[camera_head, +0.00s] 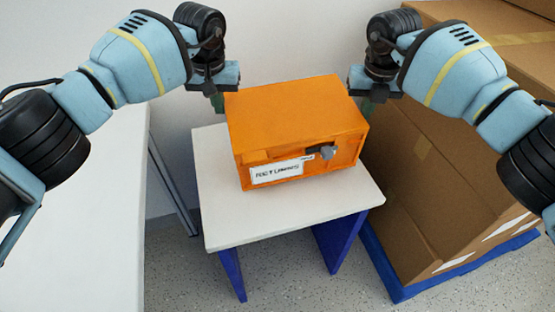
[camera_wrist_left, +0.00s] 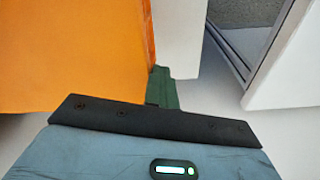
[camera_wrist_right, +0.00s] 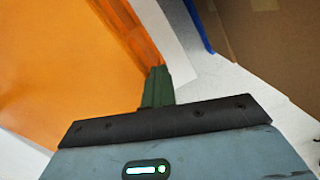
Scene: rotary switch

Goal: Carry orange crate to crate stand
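In the left wrist view the green fingertips (camera_wrist_left: 162,88) look together beside the crate's edge (camera_wrist_left: 80,55). In the right wrist view the fingertips (camera_wrist_right: 157,88) also look together beside the crate (camera_wrist_right: 60,70). Contact with the crate is unclear.
A white table (camera_head: 75,220) stands at the left. Large brown cardboard boxes (camera_head: 450,170) on a blue base (camera_head: 465,265) stand close to the stand's right side. A white wall is behind. Speckled floor (camera_head: 290,285) shows in front.

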